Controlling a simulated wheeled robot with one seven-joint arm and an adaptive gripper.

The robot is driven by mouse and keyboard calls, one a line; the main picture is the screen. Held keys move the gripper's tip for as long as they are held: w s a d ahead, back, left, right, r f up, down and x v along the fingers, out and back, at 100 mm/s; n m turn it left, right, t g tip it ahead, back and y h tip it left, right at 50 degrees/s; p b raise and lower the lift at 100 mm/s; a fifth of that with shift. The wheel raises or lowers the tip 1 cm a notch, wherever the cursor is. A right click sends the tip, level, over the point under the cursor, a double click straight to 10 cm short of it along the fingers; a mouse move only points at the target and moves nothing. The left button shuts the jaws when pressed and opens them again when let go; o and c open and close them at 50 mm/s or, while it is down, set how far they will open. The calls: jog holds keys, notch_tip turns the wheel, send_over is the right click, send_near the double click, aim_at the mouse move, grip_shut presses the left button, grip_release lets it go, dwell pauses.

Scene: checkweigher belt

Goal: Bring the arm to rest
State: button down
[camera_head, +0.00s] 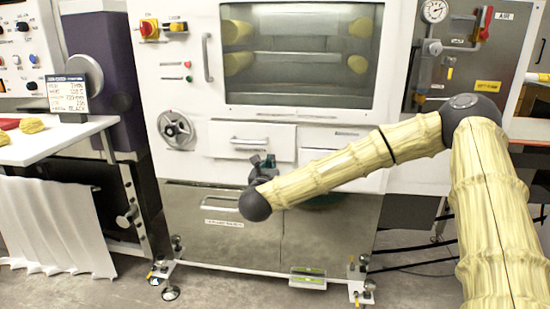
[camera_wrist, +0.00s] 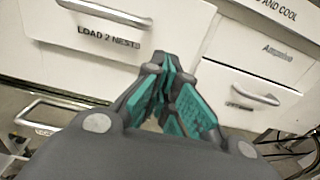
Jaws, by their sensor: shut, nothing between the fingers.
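My gripper (camera_head: 262,162) shows small and dark at the end of my arm in the head view, in front of the white machine's drawers. In the wrist view my gripper (camera_wrist: 172,68) has dark fingers with teal pads, drawn together at the tips with nothing held. It appears apart from the drawer fronts. My arm reaches in from the right, with its elbow raised and its wrist lower.
The machine has a glass window (camera_head: 300,55), drawers (camera_head: 252,139) with handles and a hand wheel (camera_head: 176,129). Open floor (camera_head: 220,288) lies in front.

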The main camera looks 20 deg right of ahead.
jog(key=shift+v, duration=2)
jog(key=s+a+f+n+g+y, duration=0.1)
jog(key=s+a+f+n+y, duration=0.25)
jog(key=f+n, duration=0.4)
jog(key=s+a+f+n+y, duration=0.2)
jog(key=a+f+n, duration=0.25)
jog(key=f, duration=0.55)
jog(key=s+a+f+n+g+y, duration=0.1)
jog(key=s+a+f+n+y, duration=0.15)
jog(key=a+f+n, duration=0.4)
jog(key=s+a+f+n+g+y, duration=0.1)
jog(key=s+f+n+g+y, duration=0.2)
jog(key=s+f+n+g, duration=1.1)
jog(key=s+d+f+n, duration=0.2)
jog(key=s+f+n, duration=0.15)
jog(key=s, duration=0.55)
jog(key=s+d+f+n+t+h, duration=0.1)
jog(key=s+d+f+n, duration=0.15)
jog(key=s+f, duration=0.45)
jog(key=s+d+f+n, duration=0.1)
jog(key=s+f+n, duration=0.25)
jog(key=s, duration=0.75)
notch_tip(320, 180, up, 28)
jog(key=p, duration=2.7)
jog(key=shift+s+f, duration=0.15)
jog(key=shift+s, duration=0.1)
